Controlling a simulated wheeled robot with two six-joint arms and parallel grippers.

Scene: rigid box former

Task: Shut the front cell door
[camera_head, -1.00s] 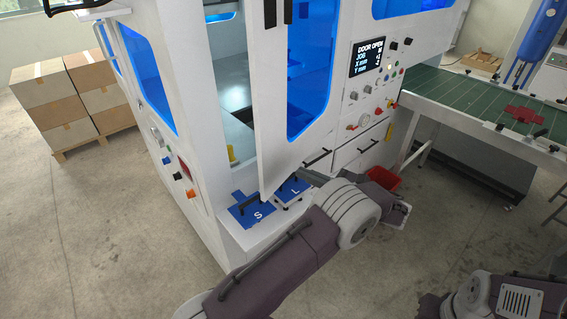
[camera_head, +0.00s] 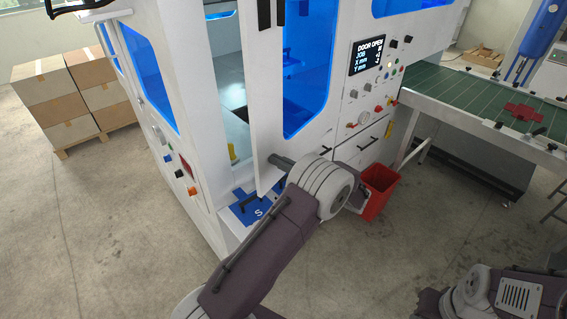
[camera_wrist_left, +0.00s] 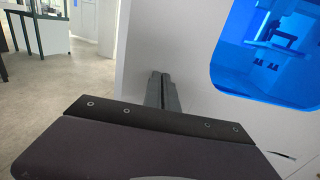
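The front cell door (camera_head: 266,115) is a white panel with a blue window, standing ajar on the white machine. Its free left edge is apart from the front post, leaving a gap to the interior. The door panel with its blue window also shows in the left wrist view (camera_wrist_left: 205,110). My left gripper (camera_head: 276,160) is at the lower part of the door's outer face; its fingers (camera_wrist_left: 161,92) look closed together and empty. Whether they touch the panel is hard to tell. The machine's screen (camera_head: 367,54) reads DOOR OPEN. My right gripper is out of view; only part of my right arm shows at lower right.
A blue plate marked S (camera_head: 254,212) lies on the ledge below the door. A red bin (camera_head: 376,193) stands just right of my left wrist. A green conveyor (camera_head: 460,98) is at right, stacked boxes (camera_head: 50,100) at left. The floor in front is clear.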

